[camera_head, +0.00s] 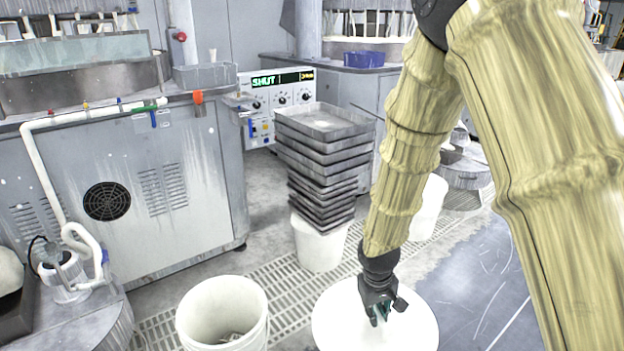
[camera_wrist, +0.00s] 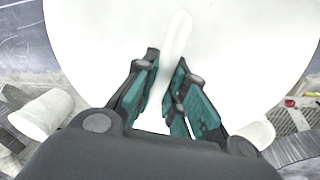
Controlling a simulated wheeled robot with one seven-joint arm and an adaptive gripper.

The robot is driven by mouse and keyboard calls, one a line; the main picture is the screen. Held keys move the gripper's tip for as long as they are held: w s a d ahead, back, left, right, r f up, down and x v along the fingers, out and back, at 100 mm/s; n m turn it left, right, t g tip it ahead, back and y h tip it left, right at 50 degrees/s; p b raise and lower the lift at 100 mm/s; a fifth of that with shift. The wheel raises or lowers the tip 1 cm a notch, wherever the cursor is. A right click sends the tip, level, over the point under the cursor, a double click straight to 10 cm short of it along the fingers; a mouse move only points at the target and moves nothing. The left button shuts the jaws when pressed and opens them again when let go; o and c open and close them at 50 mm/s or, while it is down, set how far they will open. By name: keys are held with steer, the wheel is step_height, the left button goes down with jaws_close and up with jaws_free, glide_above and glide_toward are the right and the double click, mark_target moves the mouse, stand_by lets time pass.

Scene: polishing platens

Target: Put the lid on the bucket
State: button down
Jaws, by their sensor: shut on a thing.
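The lid is a round white disc (camera_head: 340,322) at the bottom centre of the head view. It fills most of the wrist view (camera_wrist: 95,40), with a raised pale handle (camera_wrist: 178,38) across its middle. My gripper (camera_head: 380,318) is over the lid, and in the wrist view its teal-padded fingers (camera_wrist: 168,95) are shut on the handle. An open white bucket (camera_head: 222,310) stands upright to the left of the lid, with something small and pale at its bottom. A gap shows between the bucket and the lid in the head view. What is beneath the lid is hidden.
A stack of grey trays (camera_head: 325,150) rests on another white bucket (camera_head: 318,245) behind. A grey machine cabinet (camera_head: 130,200) stands at left. A white container (camera_head: 428,205) is partly behind my arm. Floor grating (camera_head: 270,285) runs between them.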

steer(key=r+m, duration=0.1)
steer(key=s+d+r+m, duration=0.1)
steer(key=r, duration=0.1)
steer(key=d+r+m, duration=0.1)
steer(key=r, duration=0.1)
steer(key=shift+s+r, duration=0.15)
steer(key=shift+r, duration=0.1)
steer(key=s+r+p, duration=0.3)
steer(key=r+p, duration=0.6)
steer(key=p, duration=1.4)
steer(key=shift+r+p, duration=0.25)
steer(key=shift+p, duration=0.1)
steer(key=shift+a, duration=0.2)
